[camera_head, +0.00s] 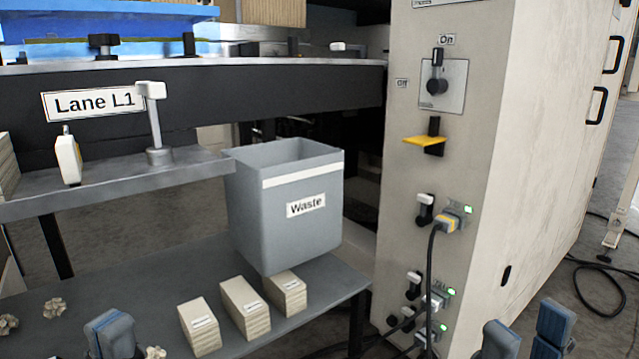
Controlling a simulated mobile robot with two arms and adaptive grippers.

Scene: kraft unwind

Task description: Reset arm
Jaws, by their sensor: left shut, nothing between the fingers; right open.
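My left gripper (112,335) is shut and empty at the bottom left, in front of the lower table. My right gripper (527,332) is open and empty at the bottom right, in front of the cabinet, its two fingertips apart. Only the fingertips of both show. No part in view is labelled as a reset arm. A rotary switch (436,84) on the cabinet has its handle pointing up toward "On". A yellow lever (425,143) sticks out below it. A grey post with a pale head (152,122) stands upright on the left shelf.
The grey Waste bin (285,225) stands at the shelf's right end. Stacks of pale cards (244,308) and crumpled pieces (54,307) lie on the lower table (130,276). A black cable (430,285) hangs from a plug on the cabinet (540,120). Floor shows at right.

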